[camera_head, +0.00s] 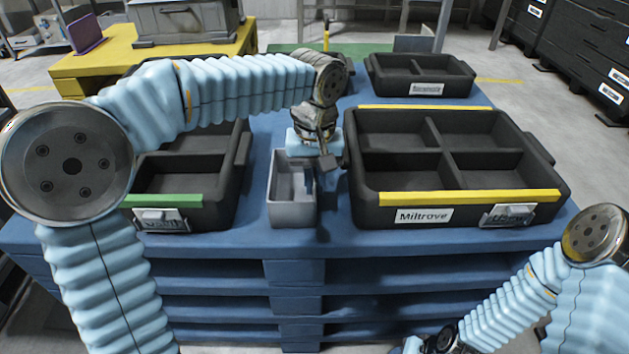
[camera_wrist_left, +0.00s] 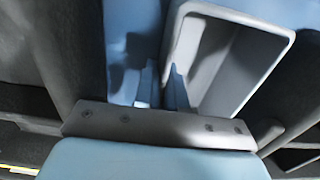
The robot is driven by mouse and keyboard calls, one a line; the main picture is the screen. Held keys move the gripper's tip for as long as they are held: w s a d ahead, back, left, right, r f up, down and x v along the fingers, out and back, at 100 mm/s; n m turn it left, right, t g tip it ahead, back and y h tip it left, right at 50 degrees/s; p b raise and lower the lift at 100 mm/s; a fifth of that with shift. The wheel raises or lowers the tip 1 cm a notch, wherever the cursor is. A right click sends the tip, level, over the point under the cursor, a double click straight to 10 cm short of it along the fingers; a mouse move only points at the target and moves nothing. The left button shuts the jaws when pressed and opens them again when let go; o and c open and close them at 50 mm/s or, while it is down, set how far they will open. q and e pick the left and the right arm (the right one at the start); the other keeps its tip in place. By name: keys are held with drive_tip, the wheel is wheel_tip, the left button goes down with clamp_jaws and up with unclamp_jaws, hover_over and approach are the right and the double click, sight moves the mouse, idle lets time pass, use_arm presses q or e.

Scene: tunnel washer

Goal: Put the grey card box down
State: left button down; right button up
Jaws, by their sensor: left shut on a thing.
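The grey card box (camera_head: 292,213) is an open-topped, empty-looking box in the middle of the blue pallet top, between two black trays. In the head view it looks upright; whether its base touches the pallet I cannot tell. My left gripper (camera_head: 314,178) points down at the box's right wall and is shut on it. In the left wrist view, the box (camera_wrist_left: 240,60) fills the upper right, with the fingers of the left gripper (camera_wrist_left: 162,88) at its wall. My right arm shows at the lower right of the head view, but its fingers cannot be made out.
A black divided tray labelled Miltrove (camera_head: 460,210) stands right of the box. Another black tray with a green strip (camera_head: 165,201) stands left. A smaller black tray (camera_head: 420,76) is behind. The blue pallet (camera_head: 340,240) has a narrow bare strip between the trays.

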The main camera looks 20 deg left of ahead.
use_arm(q)
drive_tip(key=c, duration=1.2)
unclamp_jaws()
wheel_tip(320, 180, up, 12)
drive_tip(key=p, duration=0.3)
drive_tip(key=shift+r, duration=0.1)
